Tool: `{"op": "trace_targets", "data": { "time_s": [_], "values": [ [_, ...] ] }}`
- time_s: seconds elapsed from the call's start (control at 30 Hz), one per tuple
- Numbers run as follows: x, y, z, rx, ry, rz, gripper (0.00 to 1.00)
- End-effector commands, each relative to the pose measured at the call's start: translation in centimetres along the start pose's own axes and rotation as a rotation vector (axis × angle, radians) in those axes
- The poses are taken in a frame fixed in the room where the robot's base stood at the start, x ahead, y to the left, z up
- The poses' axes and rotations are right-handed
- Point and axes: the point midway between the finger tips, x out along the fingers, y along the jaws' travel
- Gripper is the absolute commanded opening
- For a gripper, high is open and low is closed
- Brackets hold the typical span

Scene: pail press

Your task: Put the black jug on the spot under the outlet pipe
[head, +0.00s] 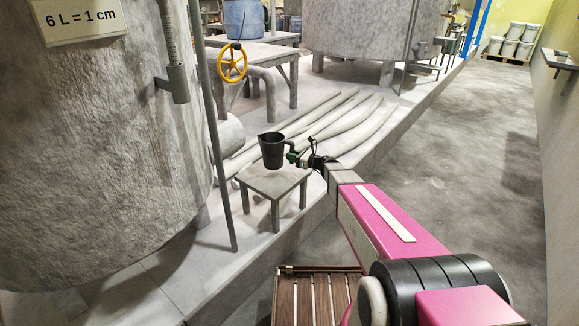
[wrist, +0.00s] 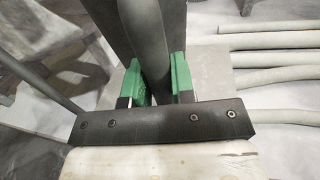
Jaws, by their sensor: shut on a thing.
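The black jug (head: 271,152) is upright at the small grey stool (head: 276,184), over the back part of its top. I cannot tell whether its base touches the stool. My gripper (head: 293,158) reaches it from the right, and its green fingers are shut on the jug's dark handle (wrist: 150,45) in the wrist view, one finger on each side. A short, thick grey pipe (head: 229,133) sticks out of the large tank at the left, behind and left of the jug; I cannot tell whether it is the outlet pipe. No marked spot is clearly visible.
The large tank (head: 90,150) fills the left. A thin upright pole (head: 216,150) stands left of the stool. Several long pipes (head: 335,122) lie on the raised floor behind it. A yellow handwheel (head: 232,62) is farther back. A slatted wooden platform (head: 315,298) lies in front.

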Motion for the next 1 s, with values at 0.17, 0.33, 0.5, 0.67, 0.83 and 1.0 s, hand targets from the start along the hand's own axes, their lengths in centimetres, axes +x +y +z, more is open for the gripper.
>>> {"op": "trace_targets", "data": {
  "time_s": [0.17, 0.33, 0.5, 0.67, 0.83, 1.0],
  "values": [
    [0.0, -0.1, -1.6, 0.0, -0.001, 0.001, 0.0],
    [0.1, -0.1, -3.8, 0.0, 0.0, 0.001, 0.0],
    [0.0, -0.1, -4.9, 0.0, -0.002, 0.001, 0.0],
    [0.0, 0.0, -4.8, -0.001, -0.001, 0.001, 0.0],
    [0.0, 0.0, -5.0, -0.001, -0.001, 0.001, 0.36],
    [0.0, 0.0, -5.0, -0.001, 0.0, 0.001, 0.49]
  ]
}}
